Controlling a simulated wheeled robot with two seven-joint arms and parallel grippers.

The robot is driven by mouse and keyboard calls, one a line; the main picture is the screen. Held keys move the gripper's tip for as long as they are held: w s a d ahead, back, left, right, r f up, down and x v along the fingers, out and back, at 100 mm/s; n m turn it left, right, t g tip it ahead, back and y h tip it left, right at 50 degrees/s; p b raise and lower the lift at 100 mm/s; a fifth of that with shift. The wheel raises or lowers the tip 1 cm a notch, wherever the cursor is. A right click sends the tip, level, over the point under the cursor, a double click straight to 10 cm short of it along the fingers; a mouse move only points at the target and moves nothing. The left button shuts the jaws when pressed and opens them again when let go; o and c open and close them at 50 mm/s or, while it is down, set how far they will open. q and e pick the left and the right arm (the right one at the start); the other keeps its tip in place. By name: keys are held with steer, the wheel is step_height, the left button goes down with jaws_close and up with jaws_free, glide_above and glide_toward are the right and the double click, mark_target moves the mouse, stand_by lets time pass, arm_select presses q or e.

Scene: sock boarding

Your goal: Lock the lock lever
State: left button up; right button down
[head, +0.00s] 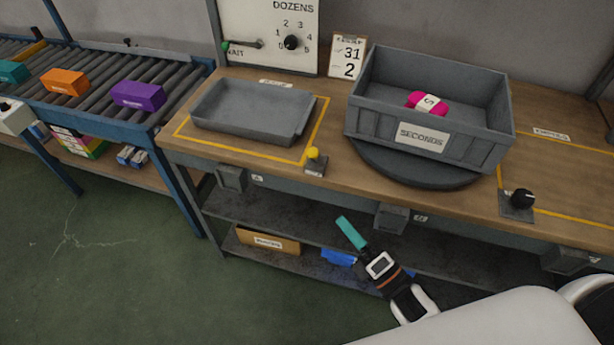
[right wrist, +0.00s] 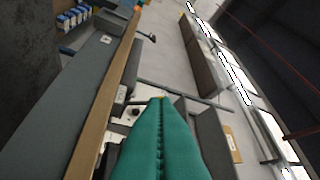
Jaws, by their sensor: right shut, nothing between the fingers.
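No lever is labelled as the lock lever. A small yellow-knobbed lever (head: 313,155) stands on a grey plate at the bench's front edge, by the grey tray. A black-knobbed control (head: 521,199) stands on a plate at the right. A green-ended lever (head: 240,44) sits on the dial board. My right gripper (head: 351,233), with teal fingers, is shut and empty in front of the lower shelf, below the bench top and apart from these levers. Its closed fingers also fill the lower middle of the right wrist view (right wrist: 160,135). My left gripper is not in view.
A grey SECONDS crate (head: 470,150) holding a pink banded bundle (head: 428,102) stands on a round dark turntable (head: 415,172). The empty grey tray (head: 250,107) lies inside yellow lines. A roller conveyor (head: 100,85) with coloured boxes is at left. Floor ahead of the bench is clear.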

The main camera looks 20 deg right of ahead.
steer(key=p, duration=0.3)
glide_toward(315, 156)
steer(key=w+a, duration=0.4)
steer(key=w, duration=0.1)
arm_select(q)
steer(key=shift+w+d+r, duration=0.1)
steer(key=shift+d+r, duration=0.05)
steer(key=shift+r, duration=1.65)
arm_select(e)
steer(key=shift+w+d+r, duration=0.15)
steer(key=shift+w, duration=0.3)
arm_select(q)
steer(key=shift+p, duration=0.3)
